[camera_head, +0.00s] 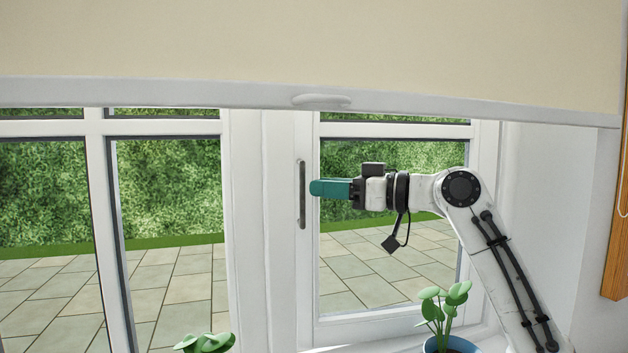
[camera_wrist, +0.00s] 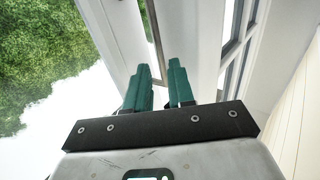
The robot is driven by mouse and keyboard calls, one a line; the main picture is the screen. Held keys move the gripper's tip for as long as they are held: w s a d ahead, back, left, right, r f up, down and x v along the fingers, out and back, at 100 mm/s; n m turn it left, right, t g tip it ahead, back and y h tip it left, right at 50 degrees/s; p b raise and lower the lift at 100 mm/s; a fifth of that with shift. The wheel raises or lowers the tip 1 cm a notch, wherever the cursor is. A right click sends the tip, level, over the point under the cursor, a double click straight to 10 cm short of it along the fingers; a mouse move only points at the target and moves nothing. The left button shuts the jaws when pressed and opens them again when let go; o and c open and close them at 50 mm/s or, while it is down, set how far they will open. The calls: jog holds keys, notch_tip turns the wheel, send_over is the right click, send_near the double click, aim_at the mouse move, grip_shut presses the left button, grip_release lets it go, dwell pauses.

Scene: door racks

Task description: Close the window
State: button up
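The white-framed window (camera_head: 309,265) has a sash at the right with a grey vertical handle (camera_head: 302,195) on its left side. I cannot tell from here how far the sash stands open. My gripper (camera_head: 314,187) has teal fingers pointing left, with their tips just right of the handle at mid-height. In the wrist view, the two fingers of my gripper (camera_wrist: 158,68) are apart with a gap between them and hold nothing. A narrow dark strip runs up beyond that gap; I cannot tell whether it is the handle or a pane edge.
A cream roller blind (camera_head: 310,45) with a white bottom bar hangs across the top. A plant in a blue pot (camera_head: 450,345) stands on the sill below my arm. Another green plant (camera_head: 205,343) is at the bottom left. A wooden-edged piece (camera_head: 616,240) is at the far right.

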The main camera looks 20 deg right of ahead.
jog(key=shift+x, duration=1.5)
grip_shut()
jog(key=shift+s, duration=0.1)
